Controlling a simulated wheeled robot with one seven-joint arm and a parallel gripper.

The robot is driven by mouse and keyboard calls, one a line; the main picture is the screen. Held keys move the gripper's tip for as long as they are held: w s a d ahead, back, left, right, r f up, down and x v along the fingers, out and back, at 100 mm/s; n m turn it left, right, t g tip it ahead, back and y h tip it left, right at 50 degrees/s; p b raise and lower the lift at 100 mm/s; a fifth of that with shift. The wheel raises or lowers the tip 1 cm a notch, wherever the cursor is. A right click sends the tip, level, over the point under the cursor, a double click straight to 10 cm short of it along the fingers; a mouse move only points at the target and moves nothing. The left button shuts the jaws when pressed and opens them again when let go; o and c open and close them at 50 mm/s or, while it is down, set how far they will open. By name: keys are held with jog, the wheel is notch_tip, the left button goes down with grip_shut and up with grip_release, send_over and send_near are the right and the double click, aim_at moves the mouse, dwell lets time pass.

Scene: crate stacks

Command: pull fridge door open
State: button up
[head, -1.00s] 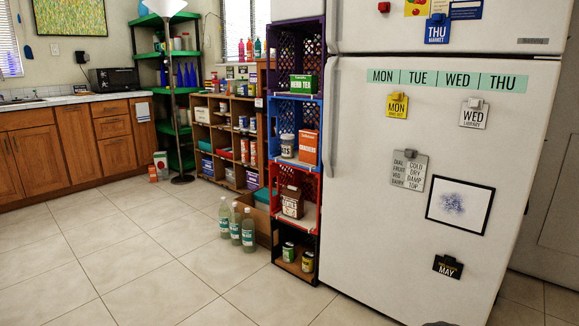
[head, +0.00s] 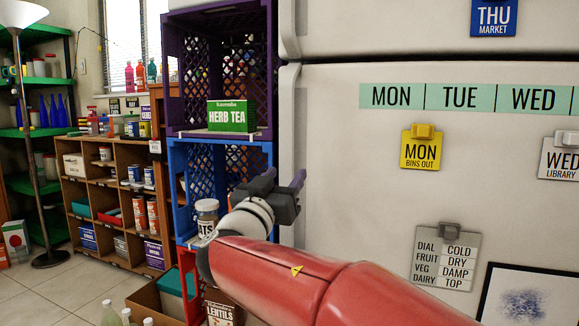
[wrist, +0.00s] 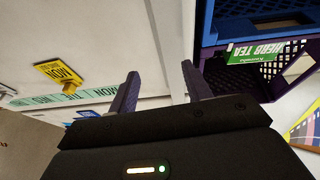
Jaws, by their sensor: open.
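The white fridge (head: 400,180) fills the right of the head view, with an upper door and a larger lower door. The lower door's pale handle (head: 290,110) runs down its left edge; its lower part is hidden behind my gripper. My gripper (head: 283,180) is open at the door's left edge, in front of the crate stack. In the wrist view, a white strip of the fridge's edge (wrist: 165,45) shows beyond and between the spread fingers (wrist: 158,78). I cannot tell whether they touch the handle. The door looks shut.
Left of the fridge stand stacked crates: a purple one (head: 168,70) with a herb tea box (head: 232,116), and a blue one (head: 178,160) below. A wooden cubby shelf (head: 105,172) and floor bottles (head: 111,314) are farther left. Magnets and notes cover the door.

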aim_at(286, 156)
jog(key=shift+t+y, duration=0.3)
jog(key=shift+t, duration=0.1)
jog(key=w+r, duration=0.1)
jog(key=w, duration=0.1)
jog(key=w+r+p, duration=0.1)
jog(key=w, duration=0.1)
jog(key=w+r+p, duration=0.1)
jog(key=w, duration=0.1)
jog(key=shift+w+d+r, duration=0.25)
jog(key=shift+w+r, duration=0.1)
jog(key=shift+r, duration=0.05)
jog(key=shift+c, duration=0.3)
grip_shut()
